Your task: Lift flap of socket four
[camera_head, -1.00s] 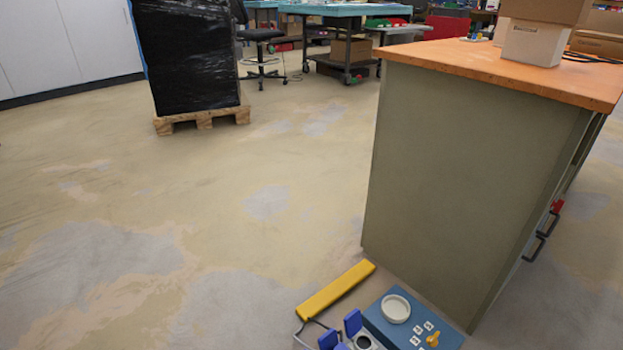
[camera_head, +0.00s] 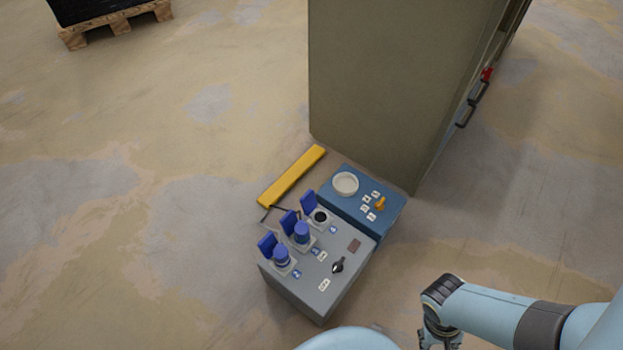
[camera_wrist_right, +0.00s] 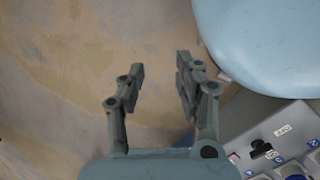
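A grey socket box (camera_head: 318,292) stands on the floor with three sockets in a row, each with a raised blue flap: near (camera_head: 267,244), middle (camera_head: 289,222) and far (camera_head: 308,203). Blue plugs or caps fill the near and middle sockets; the far socket (camera_head: 320,217) shows a dark opening. A blue box (camera_head: 348,208) beyond it bears a round pale lid (camera_head: 345,183), lying closed. My right gripper (camera_wrist_right: 160,72) is open and empty, right of the grey box in the head view. My left gripper is out of view.
A yellow bar (camera_head: 292,176) lies left of the boxes. A tall olive cabinet (camera_head: 390,80) stands right behind the blue box. The grey box has a black knob (camera_head: 338,266); the blue box has an orange knob (camera_head: 380,203). Floor left and in front is clear.

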